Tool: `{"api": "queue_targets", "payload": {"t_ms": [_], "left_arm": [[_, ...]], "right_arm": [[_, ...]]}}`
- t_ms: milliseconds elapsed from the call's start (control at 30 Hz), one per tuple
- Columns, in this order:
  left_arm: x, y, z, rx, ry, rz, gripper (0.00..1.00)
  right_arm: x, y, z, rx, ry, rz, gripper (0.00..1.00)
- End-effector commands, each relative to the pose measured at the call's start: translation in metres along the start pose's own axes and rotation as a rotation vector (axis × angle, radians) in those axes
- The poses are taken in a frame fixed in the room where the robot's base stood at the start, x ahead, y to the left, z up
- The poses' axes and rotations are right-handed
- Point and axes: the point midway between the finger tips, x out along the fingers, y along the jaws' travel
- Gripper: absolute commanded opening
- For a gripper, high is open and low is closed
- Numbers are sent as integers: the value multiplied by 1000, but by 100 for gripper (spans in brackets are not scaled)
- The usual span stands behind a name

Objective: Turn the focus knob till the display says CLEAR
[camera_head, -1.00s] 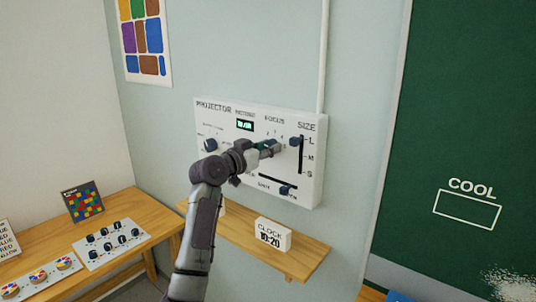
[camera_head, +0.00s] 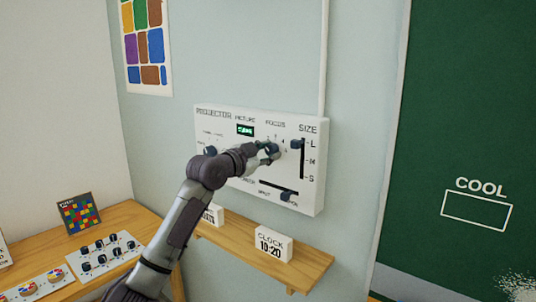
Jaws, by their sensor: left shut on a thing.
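The white projector panel (camera_head: 228,170) hangs on the wall, with a FOCUS label (camera_head: 275,123) above its middle. My left gripper (camera_head: 272,151) is at the dial below that label, shut on the focus knob. The fingers and wrist hide most of the knob and part of its scale. The small display (camera_head: 245,130) under the PICTURE label shows bright green lettering, too blurred to read surely. My right gripper is not in view.
The panel also bears a dark knob (camera_head: 210,151) at left, a size slider (camera_head: 296,144) at right and a lower slider (camera_head: 288,195). A clock block (camera_head: 273,245) stands on the wooden shelf (camera_head: 318,261) below. A table with dials is at lower left.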

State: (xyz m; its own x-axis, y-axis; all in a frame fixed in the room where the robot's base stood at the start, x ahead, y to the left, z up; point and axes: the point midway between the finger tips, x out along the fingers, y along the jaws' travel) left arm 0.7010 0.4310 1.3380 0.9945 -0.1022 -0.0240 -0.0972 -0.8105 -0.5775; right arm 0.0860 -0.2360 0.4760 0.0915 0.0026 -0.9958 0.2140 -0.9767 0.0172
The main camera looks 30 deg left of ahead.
Motion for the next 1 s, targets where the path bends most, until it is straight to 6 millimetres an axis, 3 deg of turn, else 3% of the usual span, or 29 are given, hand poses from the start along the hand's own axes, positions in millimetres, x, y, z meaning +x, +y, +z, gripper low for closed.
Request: {"api": "queue_targets", "payload": {"t_ms": [467,500,600,1000], "left_arm": [[0,0,0,13,-2,1,0],[0,0,0,13,-2,1,41],[0,0,0,13,-2,1,58],[-6,0,1,13,-2,0,60]], "right_arm": [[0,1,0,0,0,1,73],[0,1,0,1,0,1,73],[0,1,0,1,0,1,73],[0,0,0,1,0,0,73]]}}
